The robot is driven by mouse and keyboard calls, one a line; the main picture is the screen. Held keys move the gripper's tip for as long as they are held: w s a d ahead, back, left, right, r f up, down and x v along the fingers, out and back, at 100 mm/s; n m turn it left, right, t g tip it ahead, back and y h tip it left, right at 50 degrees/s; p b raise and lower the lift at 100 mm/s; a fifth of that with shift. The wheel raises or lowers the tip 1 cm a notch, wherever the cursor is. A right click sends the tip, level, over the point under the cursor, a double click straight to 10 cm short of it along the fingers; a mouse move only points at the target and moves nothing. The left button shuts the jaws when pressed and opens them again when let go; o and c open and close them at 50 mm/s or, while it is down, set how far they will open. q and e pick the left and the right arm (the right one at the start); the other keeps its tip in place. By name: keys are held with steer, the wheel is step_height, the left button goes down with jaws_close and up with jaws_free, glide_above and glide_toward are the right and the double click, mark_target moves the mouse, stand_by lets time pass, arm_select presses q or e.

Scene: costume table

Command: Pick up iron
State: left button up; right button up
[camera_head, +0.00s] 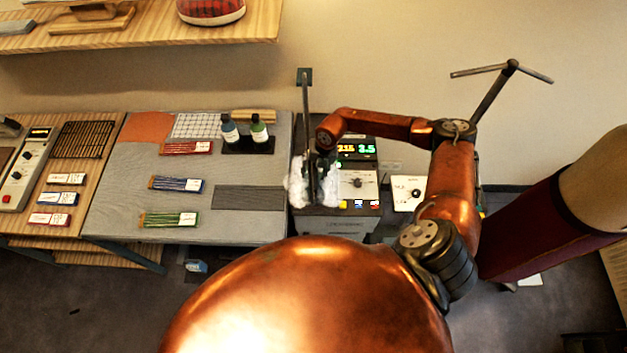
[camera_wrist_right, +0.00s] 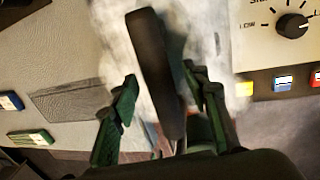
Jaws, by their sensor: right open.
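The iron shows in the right wrist view as a long dark handle (camera_wrist_right: 155,60), with white steam around it. My right gripper (camera_wrist_right: 160,90) is open, one green-black finger on each side of the handle; I cannot tell whether either finger touches it. In the head view my right gripper (camera_head: 325,172) points down over the console at the right end of the grey table, inside the white steam (camera_head: 300,183). There the gripper and steam mostly hide the iron. My left gripper is not in view.
A console with a lit display (camera_head: 357,149) and dial stands beside the gripper. A thin upright pole (camera_head: 305,100) rises just behind it. The grey table (camera_head: 120,205) holds several bundles of coloured sticks, two bottles (camera_head: 259,130) and a dark mat (camera_head: 248,197). A wooden shelf (camera_head: 150,40) hangs at upper left.

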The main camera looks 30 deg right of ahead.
steer(key=shift+f, duration=0.3)
steer(key=shift+f, duration=0.25)
stand_by(0.4)
jaws_close()
stand_by(0.5)
steer(key=shift+w+r, duration=0.1)
steer(key=shift+w, duration=0.05)
stand_by(0.5)
steer(key=shift+a+r, duration=0.1)
